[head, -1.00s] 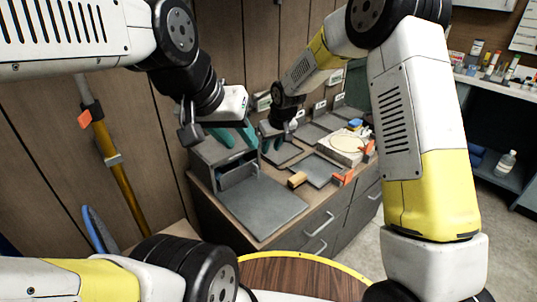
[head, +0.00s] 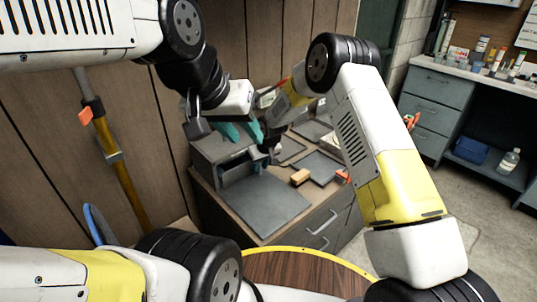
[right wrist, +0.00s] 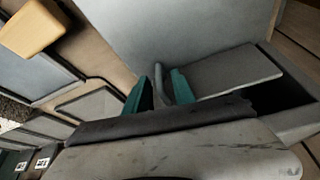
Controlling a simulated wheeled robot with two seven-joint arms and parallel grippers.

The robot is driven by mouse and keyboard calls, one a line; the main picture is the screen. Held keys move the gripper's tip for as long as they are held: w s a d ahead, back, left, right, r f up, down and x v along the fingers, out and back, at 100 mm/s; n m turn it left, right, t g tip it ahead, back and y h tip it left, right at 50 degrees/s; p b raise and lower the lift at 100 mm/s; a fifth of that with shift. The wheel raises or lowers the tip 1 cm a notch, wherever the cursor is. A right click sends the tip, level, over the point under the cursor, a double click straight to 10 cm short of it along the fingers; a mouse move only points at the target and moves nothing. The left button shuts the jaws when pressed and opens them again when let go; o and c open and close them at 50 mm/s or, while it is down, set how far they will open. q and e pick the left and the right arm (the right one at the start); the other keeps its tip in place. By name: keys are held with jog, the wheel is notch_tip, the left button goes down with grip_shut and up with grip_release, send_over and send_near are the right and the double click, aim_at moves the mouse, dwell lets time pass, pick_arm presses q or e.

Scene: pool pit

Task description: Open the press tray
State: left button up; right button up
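The press (head: 208,150) is a grey box at the left end of the counter. Its tray (head: 238,183) shows at the front, below a dark opening. The tray also shows in the right wrist view (right wrist: 232,77) as a flat grey panel beside the dark gap. My left gripper (head: 240,132) hangs over the press top, teal fingers apart and empty. My right gripper (head: 268,148) is at the press's right front side. In the right wrist view its teal fingers (right wrist: 160,92) stand apart on both sides of a thin grey upright handle (right wrist: 159,80); contact is unclear.
A large grey mat (head: 262,208) lies in front of the press. A tan block (head: 300,177) and a dark flat panel (head: 321,168) lie to the right, with orange clips (head: 343,176). A round wooden table (head: 300,275) stands nearest. Wood-panelled wall behind.

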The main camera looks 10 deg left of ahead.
jog(key=c, duration=0.7)
grip_shut()
jog(key=shift+w+d, duration=0.1)
dwell(0.6)
